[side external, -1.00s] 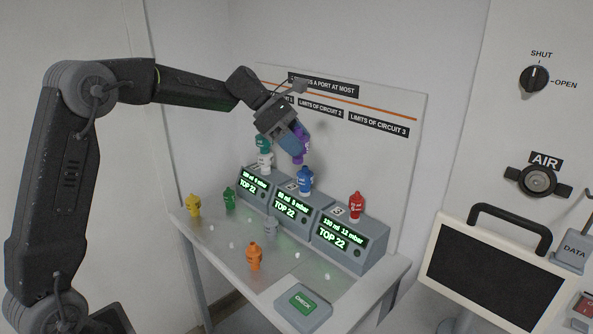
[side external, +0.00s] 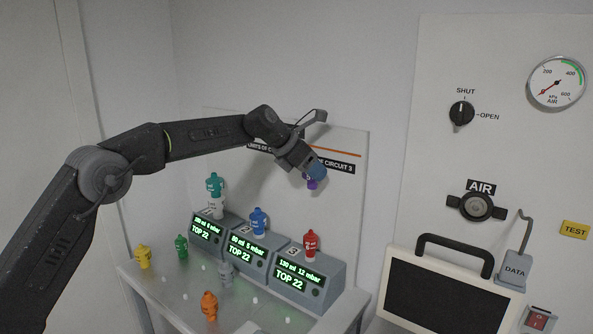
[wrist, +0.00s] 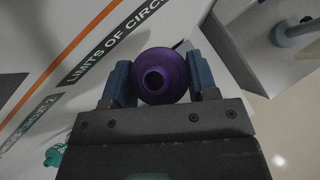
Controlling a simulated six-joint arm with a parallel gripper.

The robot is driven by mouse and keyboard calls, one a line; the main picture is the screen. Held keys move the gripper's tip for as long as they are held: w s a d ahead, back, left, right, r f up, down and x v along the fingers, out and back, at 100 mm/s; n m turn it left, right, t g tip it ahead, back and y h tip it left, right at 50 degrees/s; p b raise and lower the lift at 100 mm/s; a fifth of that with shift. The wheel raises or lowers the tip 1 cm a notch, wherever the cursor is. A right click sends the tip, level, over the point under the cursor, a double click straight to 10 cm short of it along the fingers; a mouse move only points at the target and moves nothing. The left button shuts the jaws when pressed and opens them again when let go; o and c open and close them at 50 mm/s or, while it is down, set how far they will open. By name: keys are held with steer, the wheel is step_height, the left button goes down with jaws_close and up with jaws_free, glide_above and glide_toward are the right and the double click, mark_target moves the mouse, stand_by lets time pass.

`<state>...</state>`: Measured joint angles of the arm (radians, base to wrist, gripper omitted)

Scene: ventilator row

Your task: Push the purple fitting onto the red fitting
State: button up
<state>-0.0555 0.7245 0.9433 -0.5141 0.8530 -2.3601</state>
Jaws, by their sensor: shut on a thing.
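The purple fitting (side external: 312,183) is held in my gripper (side external: 314,173). It hangs in the air above the red fitting, clearly apart from it. In the wrist view the purple fitting (wrist: 160,76) shows its round open end between the two blue fingers of my gripper (wrist: 162,82), which are shut on it. The red fitting (side external: 310,243) stands upright on the port of the rightmost ventilator box (side external: 318,289), the one marked 3. In the wrist view the red fitting is not visible.
A blue fitting (side external: 258,220) stands on the middle box; a teal fitting (side external: 214,186) sits on a white one (side external: 216,208) on the left box. Yellow (side external: 142,256), green (side external: 181,246), grey (side external: 225,271) and orange (side external: 209,305) fittings stand on the table. The back panel is close behind.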

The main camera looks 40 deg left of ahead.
glide_above(310, 230)
steer(key=shift+f, duration=5.5)
steer(key=shift+f, duration=1.3)
steer(key=o, duration=1.4)
steer(key=shift+c, duration=0.2)
